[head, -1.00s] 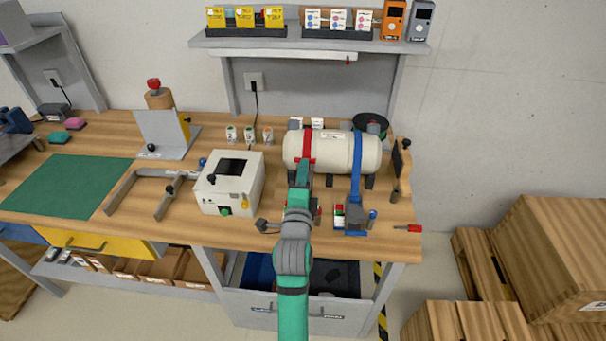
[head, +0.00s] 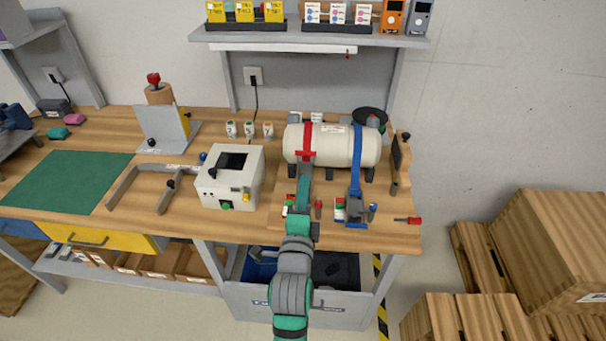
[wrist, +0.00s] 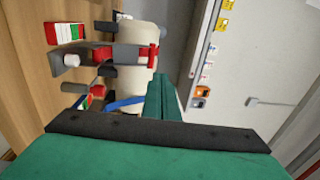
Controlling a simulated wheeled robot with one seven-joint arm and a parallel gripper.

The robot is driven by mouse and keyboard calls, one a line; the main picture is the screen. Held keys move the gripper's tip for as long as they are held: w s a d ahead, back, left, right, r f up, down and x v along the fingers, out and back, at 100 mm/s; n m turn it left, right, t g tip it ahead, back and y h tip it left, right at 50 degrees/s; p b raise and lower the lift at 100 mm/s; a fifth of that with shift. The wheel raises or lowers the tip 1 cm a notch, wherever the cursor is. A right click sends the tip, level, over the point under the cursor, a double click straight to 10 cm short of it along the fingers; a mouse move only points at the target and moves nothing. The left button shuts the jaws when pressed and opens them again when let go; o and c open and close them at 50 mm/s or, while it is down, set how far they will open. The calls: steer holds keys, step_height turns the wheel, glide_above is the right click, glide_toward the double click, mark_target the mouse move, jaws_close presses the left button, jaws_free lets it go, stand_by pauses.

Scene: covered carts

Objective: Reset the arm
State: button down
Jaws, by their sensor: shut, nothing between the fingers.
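My gripper (head: 304,182) reaches up from the bottom of the head view, its teal fingers in front of the cream tank (head: 340,147) on the bench. In the wrist view its two green fingers (wrist: 162,92) lie together, shut, with nothing held. The tank also shows in the wrist view (wrist: 136,75), left of the fingertips. A red strap (head: 307,138) and a blue strap (head: 357,150) cross the tank. In the head view my gripper overlaps the lower part of the red strap; I cannot tell the exact gap.
A white box (head: 230,176) with a dark screen stands left of my arm. A red-handled tool (head: 408,221) lies at the bench's right front. A shelf (head: 310,39) with boxes hangs above. Wooden crates (head: 555,245) stand on the right. The green mat (head: 65,184) is clear.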

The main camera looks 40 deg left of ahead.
steer(key=s+d+f+n+h, duration=0.3)
steer(key=s+d+f, duration=0.3)
steer(key=d+f, duration=0.3)
steer(key=s+d+f+n+h, duration=0.25)
steer(key=s+d+f, duration=0.45)
steer(key=d, duration=0.4)
steer(key=s+d+f+n+h, duration=0.2)
steer(key=s+d, duration=0.4)
steer(key=s, duration=0.3)
steer(key=s+d+f+n+h, duration=0.1)
steer(key=s+d+n, duration=0.3)
steer(key=s, duration=0.5)
steer(key=shift+d+f+g+h, duration=0.4)
steer(key=shift+d+h, duration=0.15)
steer(key=shift+d, duration=0.4)
steer(key=shift+w+a+n, duration=0.1)
steer(key=shift+n, duration=0.15)
